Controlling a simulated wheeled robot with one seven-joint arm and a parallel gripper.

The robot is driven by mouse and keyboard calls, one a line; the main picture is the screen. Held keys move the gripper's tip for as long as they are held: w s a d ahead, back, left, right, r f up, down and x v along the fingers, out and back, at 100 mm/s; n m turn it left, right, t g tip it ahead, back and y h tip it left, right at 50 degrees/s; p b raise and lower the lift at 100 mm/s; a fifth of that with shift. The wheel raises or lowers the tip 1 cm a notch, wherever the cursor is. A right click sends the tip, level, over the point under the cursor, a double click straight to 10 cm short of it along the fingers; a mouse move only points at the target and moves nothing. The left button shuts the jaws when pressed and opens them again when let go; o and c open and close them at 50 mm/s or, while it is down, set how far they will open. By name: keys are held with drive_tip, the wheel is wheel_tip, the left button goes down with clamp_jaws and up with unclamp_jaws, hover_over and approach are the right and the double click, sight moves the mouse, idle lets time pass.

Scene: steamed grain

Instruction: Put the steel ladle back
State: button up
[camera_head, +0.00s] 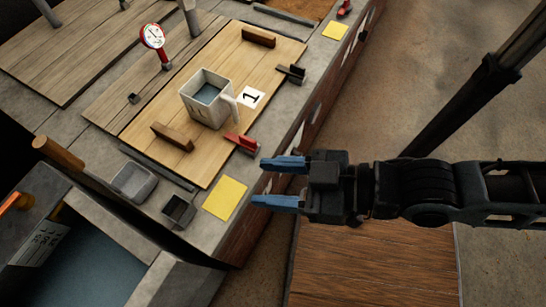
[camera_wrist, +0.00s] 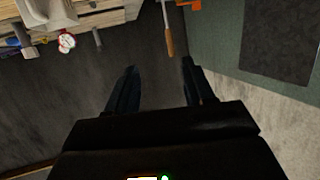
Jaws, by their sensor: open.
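I cannot pick out a steel ladle for certain in either view. In the wrist view, a slim tool with a wooden handle (camera_wrist: 169,42) is at the top, beside an orange piece; I cannot tell whether it is the ladle. In the head view, a wooden handle-like piece (camera_head: 58,152) sticks out at the left, and what it belongs to is unclear. My gripper (camera_head: 258,182) is open and empty, its blue fingers pointing left by the counter's front edge. In the wrist view my gripper (camera_wrist: 159,68) also shows nothing between its fingers.
A pale square vessel (camera_head: 206,98) with a handle stands on the wooden lid (camera_head: 155,105), near a "1" card (camera_head: 250,97). A red-rimmed dial (camera_head: 153,37) stands behind. Yellow pad (camera_head: 225,198), small dark box (camera_head: 179,210) and grey tray (camera_head: 134,181) lie near my gripper. A basin (camera_head: 75,262) is lower left.

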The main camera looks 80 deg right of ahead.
drive_tip(key=s+d+r, duration=0.2)
drive_tip(key=s, duration=0.1)
drive_tip(key=shift+s+r, duration=0.2)
drive_tip(key=shift+r, duration=0.2)
idle(1.3)
